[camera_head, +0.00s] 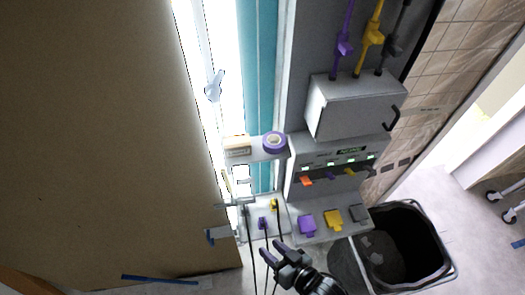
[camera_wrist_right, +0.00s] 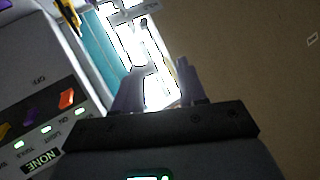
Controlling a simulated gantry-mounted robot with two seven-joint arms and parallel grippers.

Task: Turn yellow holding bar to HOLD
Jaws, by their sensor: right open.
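In the head view a yellow lever (camera_head: 372,35) stands at the top between a purple one and a dark one. A yellow block (camera_head: 333,218) sits on the lower ledge, a small yellow switch (camera_head: 349,171) is on the control box, and a small yellow clip (camera_head: 274,204) is on the white shelf. My right gripper (camera_head: 273,250) is open and empty, below the clip and apart from it. It also shows in the wrist view (camera_wrist_right: 157,82). My left gripper is out of view.
The control box (camera_head: 358,105) has a dark hook on its side. A purple tape roll (camera_head: 274,142) lies on an upper shelf. A dark bin (camera_head: 405,245) stands at the lower right. A large brown panel (camera_head: 100,140) fills the left. Thin dark cords hang near my right gripper.

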